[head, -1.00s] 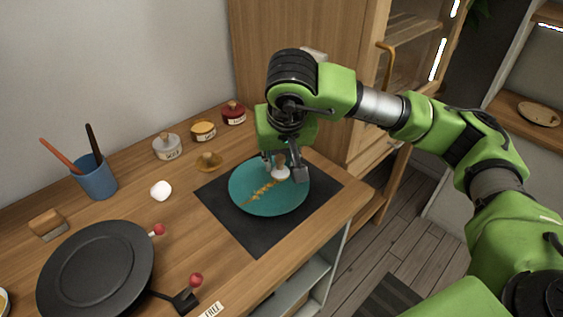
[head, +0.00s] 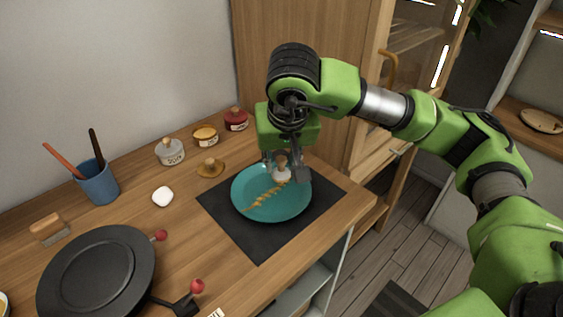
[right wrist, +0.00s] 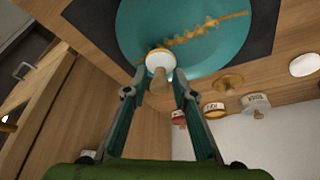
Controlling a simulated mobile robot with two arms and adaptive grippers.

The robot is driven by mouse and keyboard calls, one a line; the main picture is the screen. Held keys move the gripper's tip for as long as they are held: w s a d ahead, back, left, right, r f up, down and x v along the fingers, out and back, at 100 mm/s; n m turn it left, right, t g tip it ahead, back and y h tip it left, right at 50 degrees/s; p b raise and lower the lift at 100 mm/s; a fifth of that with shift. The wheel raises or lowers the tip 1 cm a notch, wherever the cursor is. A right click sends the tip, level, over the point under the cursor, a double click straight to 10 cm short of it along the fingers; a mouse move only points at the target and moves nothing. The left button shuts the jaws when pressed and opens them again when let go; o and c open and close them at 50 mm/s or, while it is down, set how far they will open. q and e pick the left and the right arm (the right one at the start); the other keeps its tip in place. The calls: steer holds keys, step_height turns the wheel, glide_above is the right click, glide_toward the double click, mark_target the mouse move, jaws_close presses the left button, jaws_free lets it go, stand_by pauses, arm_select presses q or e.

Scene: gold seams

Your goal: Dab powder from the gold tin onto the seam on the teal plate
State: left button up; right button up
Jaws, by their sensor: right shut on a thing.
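The teal plate (head: 245,181) lies on a dark mat, with a broken gold seam (head: 264,196) running diagonally across it. My right gripper (head: 284,166) points down over the plate's far right part. It is shut on a dabber (head: 282,176) with a white round pad and wooden handle. The dabber (right wrist: 158,62) also shows in the right wrist view, its pad over one end of the seam (right wrist: 205,29); I cannot tell whether it touches. The gold tin (head: 205,135) stands open by the wall, its knobbed lid (head: 210,168) on the table in front. My left gripper is out of view.
A grey tin (head: 170,153) and a red tin (head: 236,120) flank the gold one. A white lump (head: 162,197), a blue cup with tools (head: 100,186), a brush (head: 47,228) and a black round stand (head: 98,272) are to the left. A wooden cabinet (head: 290,75) stands behind.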

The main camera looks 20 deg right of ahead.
steer(key=shift+r+p, duration=1.2)
steer(key=shift+r, duration=1.05)
